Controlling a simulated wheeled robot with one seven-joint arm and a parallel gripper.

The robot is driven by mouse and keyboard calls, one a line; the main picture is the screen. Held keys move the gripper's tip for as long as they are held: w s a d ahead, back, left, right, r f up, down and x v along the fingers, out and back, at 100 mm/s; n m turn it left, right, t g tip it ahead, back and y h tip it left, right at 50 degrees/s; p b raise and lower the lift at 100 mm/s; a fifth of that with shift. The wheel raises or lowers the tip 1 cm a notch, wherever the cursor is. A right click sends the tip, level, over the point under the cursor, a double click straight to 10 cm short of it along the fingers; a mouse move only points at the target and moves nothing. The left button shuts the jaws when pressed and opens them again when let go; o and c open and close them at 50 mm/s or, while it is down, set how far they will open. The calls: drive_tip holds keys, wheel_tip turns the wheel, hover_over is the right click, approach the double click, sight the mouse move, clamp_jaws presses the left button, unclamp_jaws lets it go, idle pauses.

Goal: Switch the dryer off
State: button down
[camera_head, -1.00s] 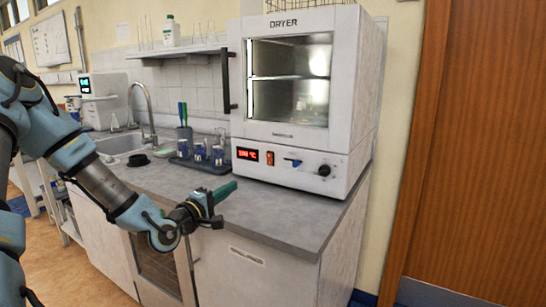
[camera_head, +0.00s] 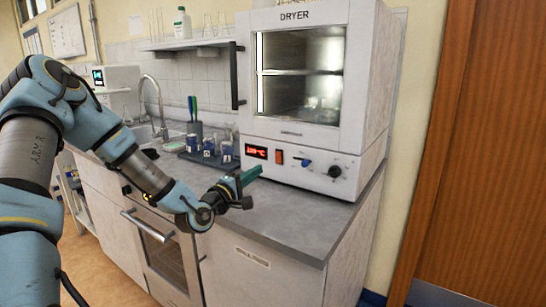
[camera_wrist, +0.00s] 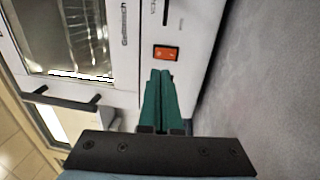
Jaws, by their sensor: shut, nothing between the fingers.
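The white dryer (camera_head: 372,95) stands on the grey counter, its glass door shut. Its front panel has a lit red display (camera_head: 257,152), an orange-red rocker switch (camera_head: 279,157), a blue control and a black knob (camera_head: 334,171). My gripper (camera_head: 256,174) has green fingers, shut and empty, in front of the panel just below the display in the head view. In the wrist view the fingertips (camera_wrist: 161,74) point at the panel, close to the orange switch (camera_wrist: 166,53). I cannot tell whether they touch the panel.
A dark tray (camera_head: 200,160) with several small labelled beakers sits left of the dryer. The black door handle (camera_head: 237,75) juts out at the dryer's left. The counter top (camera_head: 300,215) in front of the dryer is clear. A wooden door (camera_head: 490,150) stands at right.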

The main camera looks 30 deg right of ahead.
sight(278, 152)
drive_tip(key=p+x, duration=0.3)
drive_tip(key=x, duration=0.5)
drive_tip(key=shift+w+d+r, duration=0.15)
drive_tip(key=shift+w+d, duration=0.05)
drive_tip(key=shift+d, duration=0.15)
drive_tip(key=shift+w+d, duration=0.2)
drive_tip(key=shift+d, duration=0.1)
drive_tip(key=shift+d+b, duration=0.15)
drive_tip(key=shift+b, duration=0.25)
drive_tip(key=shift+w+d+r, duration=0.15)
drive_tip(key=shift+r, duration=0.3)
